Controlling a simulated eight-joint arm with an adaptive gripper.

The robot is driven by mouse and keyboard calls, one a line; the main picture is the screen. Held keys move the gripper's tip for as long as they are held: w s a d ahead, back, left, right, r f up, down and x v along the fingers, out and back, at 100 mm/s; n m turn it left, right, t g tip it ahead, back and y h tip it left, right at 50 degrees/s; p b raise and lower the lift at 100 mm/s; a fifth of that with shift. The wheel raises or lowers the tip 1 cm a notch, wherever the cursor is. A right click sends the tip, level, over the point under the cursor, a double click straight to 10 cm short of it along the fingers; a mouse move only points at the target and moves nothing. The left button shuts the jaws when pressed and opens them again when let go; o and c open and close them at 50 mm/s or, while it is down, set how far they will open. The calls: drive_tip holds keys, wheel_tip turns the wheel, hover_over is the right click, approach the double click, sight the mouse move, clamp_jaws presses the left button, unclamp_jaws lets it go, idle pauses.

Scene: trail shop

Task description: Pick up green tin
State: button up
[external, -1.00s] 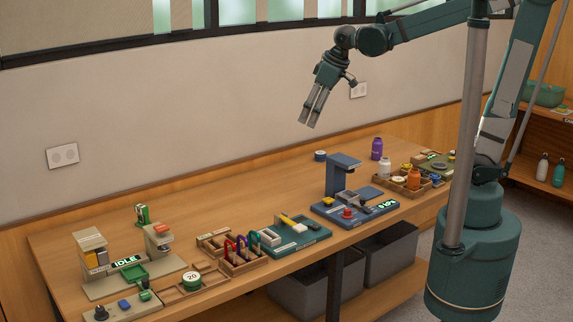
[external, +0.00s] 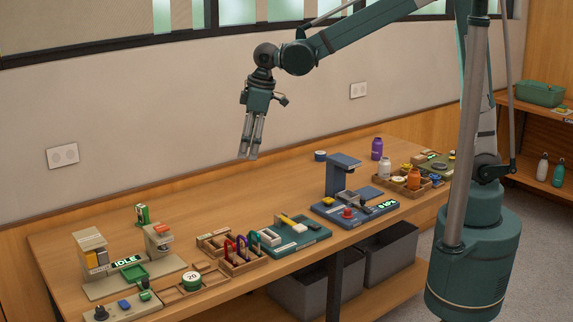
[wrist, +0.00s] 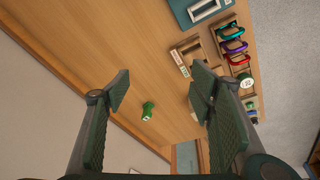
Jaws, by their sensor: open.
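A round green tin with a white top marked 20 (external: 192,281) sits in a wooden tray at the front left of the bench. It shows at the right in the wrist view (wrist: 246,82). A smaller green item with a pale label (external: 142,215) stands alone at the back left, and shows between my fingers in the wrist view (wrist: 148,110); I cannot tell whether it is a tin. My gripper (external: 249,155) is open and empty, high above the bench, pointing down.
A beige station with an IDLE display (external: 128,262) stands at the left. A wooden rack of coloured carabiners (external: 240,262) and a blue press-like stand (external: 345,180) are farther right. The back middle of the bench (external: 210,205) is clear.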

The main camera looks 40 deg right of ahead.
drive_tip(key=s+a+f+n+g, duration=0.1)
drive_tip(key=s+a+f+n, duration=0.2)
drive_tip(key=a, duration=0.6)
drive_tip(key=s+a+f, duration=0.3)
drive_tip(key=a+f, duration=0.3)
drive_tip(key=a, duration=0.4)
drive_tip(key=n+g+h, duration=0.1)
drive_tip(key=n+h, duration=0.1)
drive_tip(key=n, duration=0.1)
approach(191, 277)
drive_tip(key=shift+w+d+f+p, duration=0.3)
drive_tip(key=shift+d+f, duration=0.15)
drive_tip(key=shift+d, duration=0.15)
drive_tip(key=shift+s+a+f, duration=0.3)
drive_tip(key=shift+s, duration=0.05)
drive_tip(key=shift+f, duration=1.3)
drive_tip(key=shift+f, duration=0.2)
drive_tip(key=shift+w+a+f, duration=0.1)
drive_tip(key=shift+f, duration=2.35)
drive_tip(key=shift+c, duration=0.6)
